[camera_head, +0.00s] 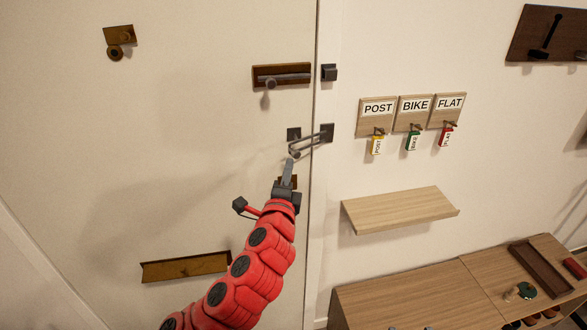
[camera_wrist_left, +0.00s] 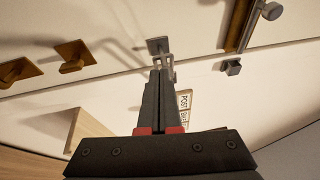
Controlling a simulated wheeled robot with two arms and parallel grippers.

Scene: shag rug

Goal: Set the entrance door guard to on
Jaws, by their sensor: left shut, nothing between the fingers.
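The door guard (camera_head: 312,140) is a grey metal loop bar. It is mounted on a dark plate (camera_head: 327,132) on the frame and reaches left across the door edge towards a small dark plate (camera_head: 293,134) on the door. I cannot tell whether the bar sits over the stud there. My left gripper (camera_head: 288,164) is shut and empty, its tips just below the bar's left end. In the left wrist view the shut fingers (camera_wrist_left: 160,72) point at the guard plate (camera_wrist_left: 158,46), partly covering the bar; contact is unclear. My right gripper is not in view.
A slide bolt (camera_head: 282,76) sits above the guard, with its dark catch (camera_head: 329,72) on the frame. A brass letter flap (camera_head: 186,267) is low on the door. Right are labelled key hooks (camera_head: 415,104), a wooden shelf (camera_head: 400,210) and a cabinet (camera_head: 420,295).

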